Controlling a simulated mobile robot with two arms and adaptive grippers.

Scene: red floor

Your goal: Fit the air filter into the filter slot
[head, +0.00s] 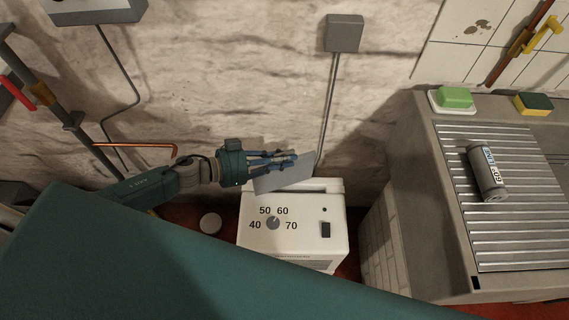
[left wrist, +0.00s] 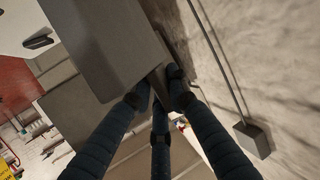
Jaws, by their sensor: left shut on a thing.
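The air filter (head: 284,178) is a flat grey panel, tilted, in the grasp of my left gripper (head: 292,158). In the head view its lower edge is just above the back of the top of a white unit (head: 300,235). The filter slot (head: 322,190) shows as a dark narrow line along that back edge, partly hidden by the filter. I cannot tell whether the filter touches the slot. In the left wrist view the filter (left wrist: 105,40) fills the upper middle, and the blue fingers (left wrist: 160,95) close on its edge. My right gripper is out of view.
The unit has a dial (head: 273,223) marked 40 to 70. A rough pale wall (head: 230,70) stands close behind it. A sink drainer (head: 500,220) with a can (head: 487,172) stands to the right.

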